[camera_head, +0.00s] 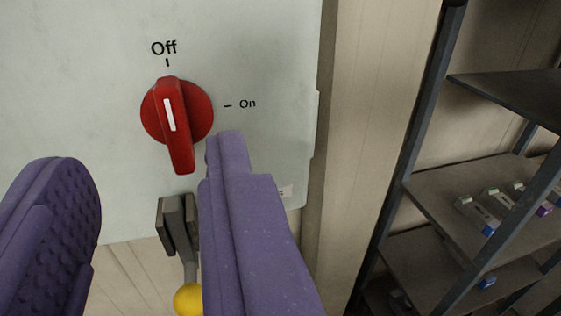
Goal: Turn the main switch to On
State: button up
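The main switch (178,120) is a red rotary knob with a white line, on a pale grey panel (60,90). Its handle stands nearly upright, and the white line points up toward the "Off" label (164,47). The "On" label (247,104) is to the right of the knob. My gripper (150,165) has two purple padded fingers, spread apart. The left finger is low at the left, and the right finger's tip is just below and right of the knob. Nothing is held between them. Whether the right finger touches the knob I cannot tell.
Below the switch, a dark grey bracket (178,225) carries a lever with a yellow ball (188,300), partly hidden by my right finger. A dark metal shelf rack (440,190) with small boxes (480,215) stands at the right, beyond a beige wall post (365,120).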

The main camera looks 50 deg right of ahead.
aim_at(167, 101)
jog(key=b+x, duration=0.1)
jog(key=x, duration=0.6)
grip_shut()
